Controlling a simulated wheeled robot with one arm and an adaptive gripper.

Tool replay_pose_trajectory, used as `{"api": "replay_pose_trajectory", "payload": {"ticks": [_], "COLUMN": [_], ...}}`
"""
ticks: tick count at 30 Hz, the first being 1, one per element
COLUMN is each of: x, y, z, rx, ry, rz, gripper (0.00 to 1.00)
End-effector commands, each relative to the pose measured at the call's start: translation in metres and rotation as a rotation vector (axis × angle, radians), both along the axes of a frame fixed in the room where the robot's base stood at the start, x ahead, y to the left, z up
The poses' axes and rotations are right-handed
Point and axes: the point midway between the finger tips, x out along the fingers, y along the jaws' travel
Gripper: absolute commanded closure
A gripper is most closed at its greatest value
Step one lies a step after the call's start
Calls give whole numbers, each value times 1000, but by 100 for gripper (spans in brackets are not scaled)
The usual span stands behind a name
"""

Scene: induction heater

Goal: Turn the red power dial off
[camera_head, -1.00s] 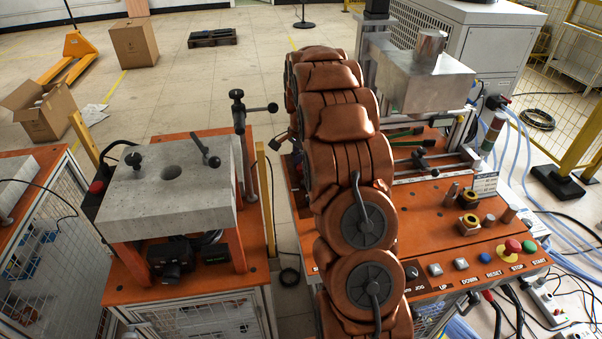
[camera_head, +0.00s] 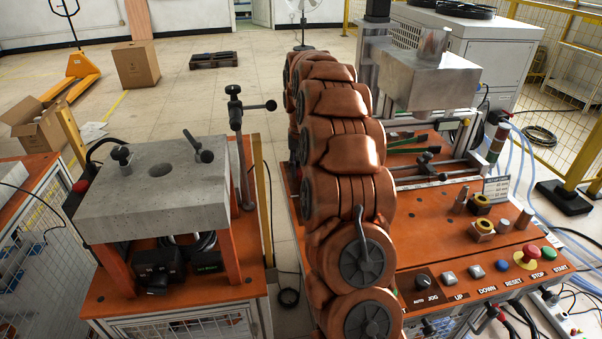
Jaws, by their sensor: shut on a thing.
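I cannot make out a dial that is surely the red power dial. A red mushroom knob (camera_head: 526,257) stands on the orange control panel (camera_head: 440,232) at the right, above the STOP label. A small red knob (camera_head: 80,186) sits on a black box at the left edge of the left machine. My copper-coloured arm runs down the middle of the view and hides part of the orange bench. My gripper is outside the view, so its hold on anything does not show.
The panel also has a black AUTO/JOG selector (camera_head: 422,281), a blue button (camera_head: 501,265) and a green button (camera_head: 548,254). A metal press head (camera_head: 430,78) stands behind. The left machine carries a grey slab (camera_head: 155,190). A floor gap lies between the machines.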

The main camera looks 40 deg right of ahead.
Motion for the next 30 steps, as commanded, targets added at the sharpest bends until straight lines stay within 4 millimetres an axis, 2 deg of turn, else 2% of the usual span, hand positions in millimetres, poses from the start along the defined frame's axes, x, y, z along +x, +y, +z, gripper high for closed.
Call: {"api": "replay_pose_trajectory", "payload": {"ticks": [10, 27, 28, 30], "x": [2, 3, 3, 2], "y": [-1, -1, -1, -1], "z": [1, 2, 2, 2], "rx": [-3, -4, -4, -3], "ry": [-9, -9, -9, -9], "rz": [144, 171, 171, 171], "gripper": [100, 100, 64, 57]}}
